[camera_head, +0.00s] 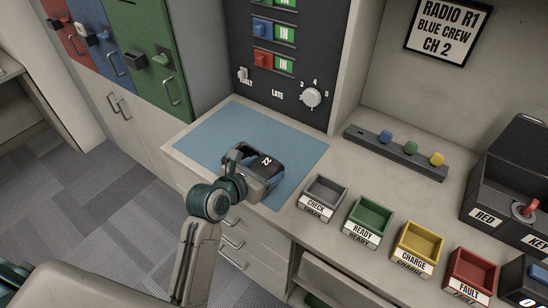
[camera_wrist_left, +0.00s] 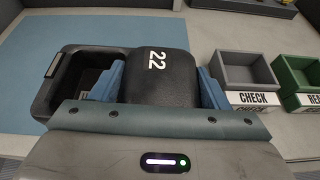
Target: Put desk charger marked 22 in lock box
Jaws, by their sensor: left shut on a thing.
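The desk charger (camera_head: 267,161) is a black block with a white 22 on top. It is over the blue mat in the head view; I cannot tell whether it touches the mat. My left gripper (camera_head: 248,166) is shut on it. In the left wrist view, the blue fingers press both sides of the charger (camera_wrist_left: 156,73), and a dark hollow part (camera_wrist_left: 66,78) shows to its left. No box reads as lock box; a dark box with a raised lid (camera_head: 487,183), tagged RED and KEY, stands at the right. My right gripper is not in view.
Small trays stand along the counter front: grey CHECK (camera_head: 324,193), green READY (camera_head: 369,218), yellow CHARGE (camera_head: 418,245) and red FAULT (camera_head: 470,274). A dark rack (camera_head: 396,152) with coloured knobs lies behind them. The blue mat (camera_head: 220,125) has bare room around the charger.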

